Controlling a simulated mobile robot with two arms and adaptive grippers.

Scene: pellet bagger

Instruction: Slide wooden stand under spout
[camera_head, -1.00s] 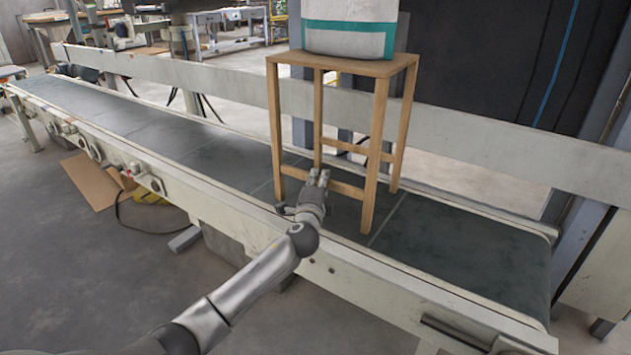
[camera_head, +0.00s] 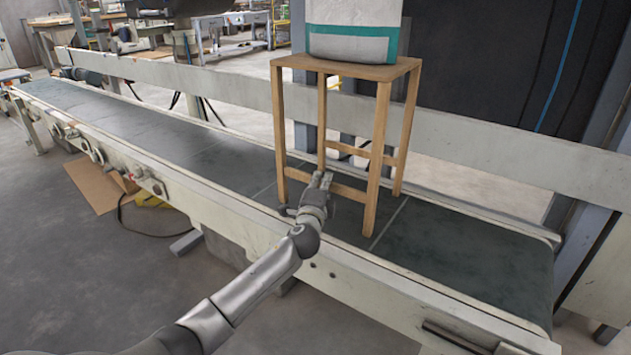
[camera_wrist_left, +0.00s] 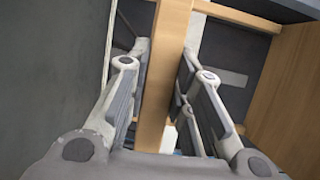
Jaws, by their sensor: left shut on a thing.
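The wooden stand (camera_head: 345,68) stands upright on the dark conveyor belt, with a white and teal bag (camera_head: 353,40) on its top. My left gripper (camera_head: 321,182) is shut on the stand's low front crossbar, between the two front legs. In the left wrist view the wooden bar (camera_wrist_left: 165,75) runs between the two fingers of my left gripper (camera_wrist_left: 168,78). The bag's upper part is cut off by the top of the head view. No spout can be made out. My right gripper is not in view.
The conveyor belt (camera_head: 470,262) is bare to the right of the stand and along its left length. A pale rail (camera_head: 480,155) runs behind the stand, and a frame edge (camera_head: 250,225) runs along the front. Cardboard (camera_head: 95,185) lies on the floor at left.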

